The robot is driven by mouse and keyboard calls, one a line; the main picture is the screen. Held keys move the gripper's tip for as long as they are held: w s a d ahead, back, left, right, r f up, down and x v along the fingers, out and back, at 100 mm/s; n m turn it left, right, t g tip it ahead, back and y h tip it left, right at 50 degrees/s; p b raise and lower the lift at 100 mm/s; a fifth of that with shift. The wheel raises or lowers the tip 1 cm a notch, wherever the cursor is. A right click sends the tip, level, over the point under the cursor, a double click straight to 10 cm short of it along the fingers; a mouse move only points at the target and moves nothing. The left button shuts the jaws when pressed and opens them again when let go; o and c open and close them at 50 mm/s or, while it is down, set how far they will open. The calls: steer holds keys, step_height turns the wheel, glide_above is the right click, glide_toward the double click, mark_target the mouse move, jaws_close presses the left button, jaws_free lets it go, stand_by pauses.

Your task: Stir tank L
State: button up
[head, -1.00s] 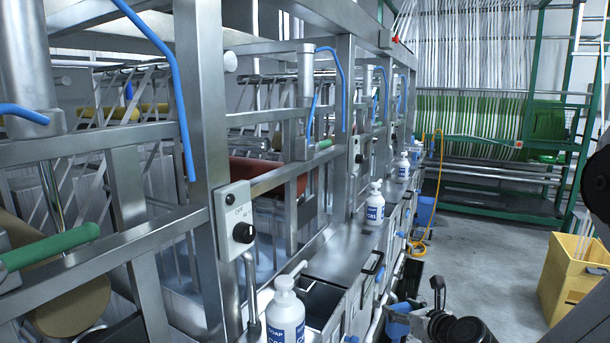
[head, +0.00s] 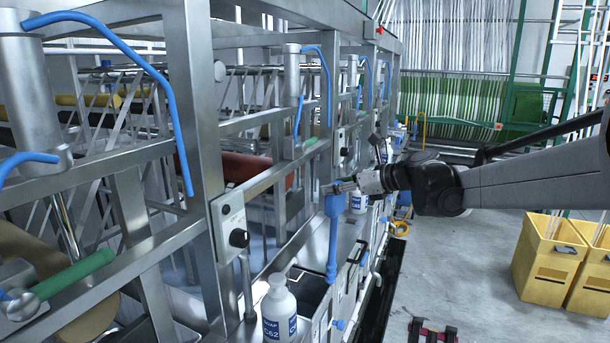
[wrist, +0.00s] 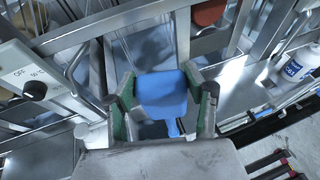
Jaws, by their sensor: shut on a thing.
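My gripper (head: 348,186) is shut on a blue stirring tool (head: 333,235) with a wide upper part and a thinner lower part. The tool hangs roughly upright beside the steel frame. Its lower end appears over or next to a dark open tank (head: 308,285); I cannot tell whether it is inside. In the wrist view the green-padded fingers (wrist: 165,97) grip the tool's broad blue part (wrist: 160,88) from both sides. No letter marking tank L is readable.
A white soap bottle (head: 279,310) stands near the tank, and another (head: 358,203) is farther along. A control box with a black knob (head: 238,238) is on the frame post. Steel bars crowd the left. Yellow crates (head: 548,262) stand on the floor at right.

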steer(key=s+a+r+n+g+y, duration=0.2)
steer(key=s+a+r+n+g, duration=0.15)
steer(key=a, duration=0.55)
step_height(320, 180, down, 25)
steer(key=b, duration=1.5)
steer(key=shift+s+d, duration=0.15)
steer(key=shift+d, duration=0.15)
steer(key=shift+m+t, duration=0.25)
